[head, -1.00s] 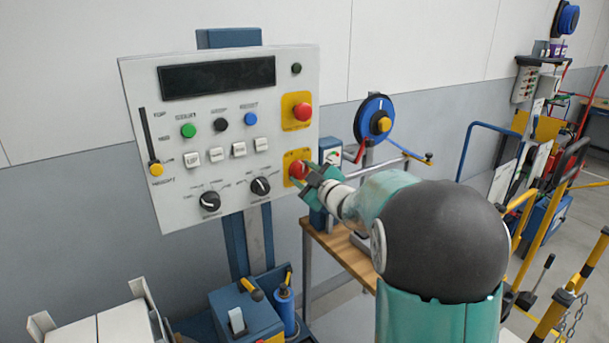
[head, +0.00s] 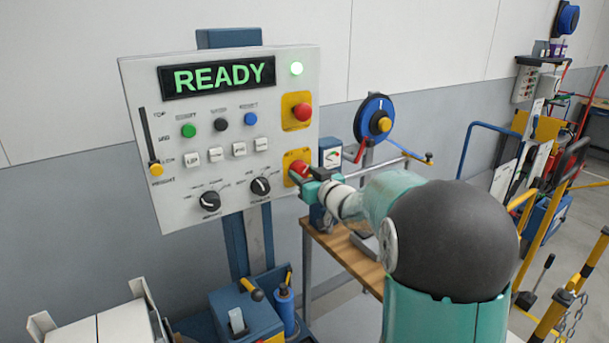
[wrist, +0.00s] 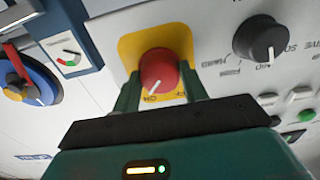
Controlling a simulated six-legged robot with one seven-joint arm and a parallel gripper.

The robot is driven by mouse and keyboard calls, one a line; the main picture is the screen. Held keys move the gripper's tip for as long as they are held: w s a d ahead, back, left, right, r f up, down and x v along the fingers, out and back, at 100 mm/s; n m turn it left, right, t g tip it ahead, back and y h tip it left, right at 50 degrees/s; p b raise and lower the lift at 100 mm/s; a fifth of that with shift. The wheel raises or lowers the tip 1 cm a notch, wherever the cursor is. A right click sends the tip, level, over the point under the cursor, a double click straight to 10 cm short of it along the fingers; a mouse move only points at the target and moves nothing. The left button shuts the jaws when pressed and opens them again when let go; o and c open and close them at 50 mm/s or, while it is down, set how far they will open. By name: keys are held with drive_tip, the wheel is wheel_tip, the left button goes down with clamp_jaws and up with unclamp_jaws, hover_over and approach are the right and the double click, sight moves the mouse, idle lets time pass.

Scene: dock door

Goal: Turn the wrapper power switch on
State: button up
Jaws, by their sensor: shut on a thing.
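The wrapper control panel (head: 230,115) is grey, on a blue post. My gripper (wrist: 160,92) is shut on the knob, one green finger on each side.
A red button (head: 302,112) on a yellow plate sits above the switch. Black dials (head: 210,202) are to its left. A wooden bench (head: 345,252) stands below right, with a blue reel (head: 374,118) behind. A blue box (head: 245,312) is below the panel.

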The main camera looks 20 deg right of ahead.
idle(0.4)
drive_tip(key=o, duration=1)
drive_tip(key=shift+s, duration=0.1)
drive_tip(key=s+d, duration=0.2)
drive_tip(key=s, duration=1.1)
drive_tip(key=shift+s+d, duration=0.2)
drive_tip(key=shift+d, duration=0.1)
drive_tip(key=shift+r, duration=0.1)
